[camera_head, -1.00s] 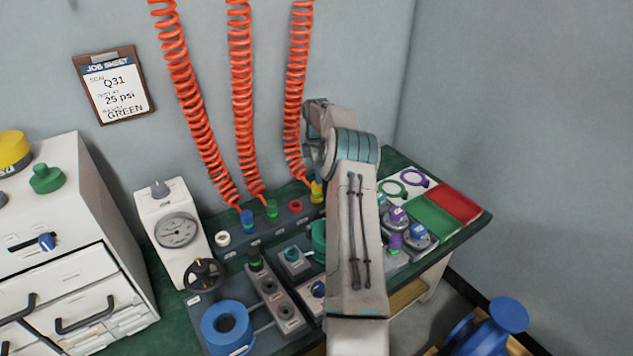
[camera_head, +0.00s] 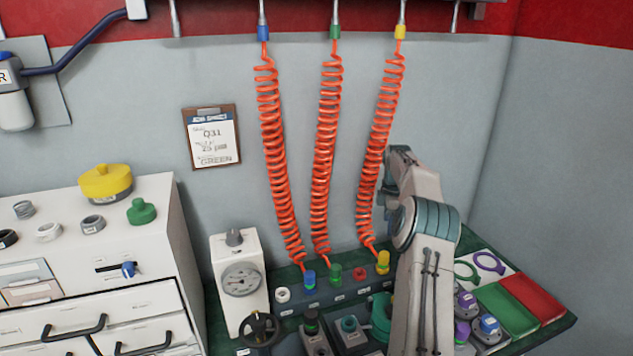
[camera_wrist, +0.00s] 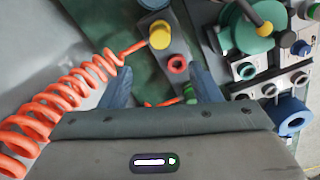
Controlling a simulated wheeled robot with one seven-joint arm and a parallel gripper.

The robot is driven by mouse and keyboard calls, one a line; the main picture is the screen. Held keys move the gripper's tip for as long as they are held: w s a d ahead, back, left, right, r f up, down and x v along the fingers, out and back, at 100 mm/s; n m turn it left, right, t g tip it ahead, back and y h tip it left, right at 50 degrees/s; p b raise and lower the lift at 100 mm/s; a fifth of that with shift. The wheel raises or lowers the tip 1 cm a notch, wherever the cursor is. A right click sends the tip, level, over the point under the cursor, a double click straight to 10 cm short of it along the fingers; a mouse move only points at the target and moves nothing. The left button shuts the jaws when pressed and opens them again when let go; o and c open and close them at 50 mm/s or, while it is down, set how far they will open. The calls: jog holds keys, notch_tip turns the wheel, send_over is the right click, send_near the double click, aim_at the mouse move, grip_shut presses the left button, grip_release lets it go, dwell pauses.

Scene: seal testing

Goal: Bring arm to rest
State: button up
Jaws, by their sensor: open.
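My gripper shows in the wrist view (camera_wrist: 165,88) with its two blue-grey fingers spread apart and nothing held between them. It hangs above the row of hose sockets, with the red socket (camera_wrist: 177,64) and yellow plug (camera_wrist: 160,36) seen beyond the fingertips. In the head view my arm (camera_head: 425,250) rises on the right, beside the yellow-ended hose, and the arm's own links hide the fingers. The three orange coiled hoses end in a blue plug (camera_head: 309,280), a green plug (camera_head: 335,273) and a yellow plug (camera_head: 383,262) on the grey socket block.
A pressure gauge box (camera_head: 238,270) stands left of the sockets, with a black handwheel (camera_head: 259,330) in front. A white drawer cabinet (camera_head: 95,235) fills the left. Green and red pads (camera_head: 530,297) lie at the right. A coiled hose (camera_wrist: 45,115) passes close beside my gripper.

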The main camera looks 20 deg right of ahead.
jog(key=s+a+r+m+p, duration=0.1)
jog(key=s+a+r+m, duration=0.15)
jog(key=a+r, duration=0.35)
jog(key=s+a+r+m+t+h+p, duration=0.1)
jog(key=s+a+r, duration=0.2)
jog(key=a+r, duration=0.35)
jog(key=s+a+r+m+p, duration=0.1)
jog(key=s+a+r, duration=0.25)
jog(key=a, duration=0.55)
jog(key=s+a+m+p, duration=0.1)
jog(key=s+a+m, duration=0.2)
jog(key=s, duration=0.6)
jog(key=s+a+m+t+p, duration=0.1)
jog(key=s+a+m, duration=0.2)
jog(key=s, duration=0.6)
jog(key=s+a+m+y, duration=0.1)
jog(key=s+a+m, duration=0.2)
jog(key=s+a, duration=0.3)
jog(key=s, duration=0.3)
jog(key=shift+s+a+t+p, duration=0.2)
jog(key=shift+a+t+p, duration=0.2)
jog(key=shift+f, duration=0.1)
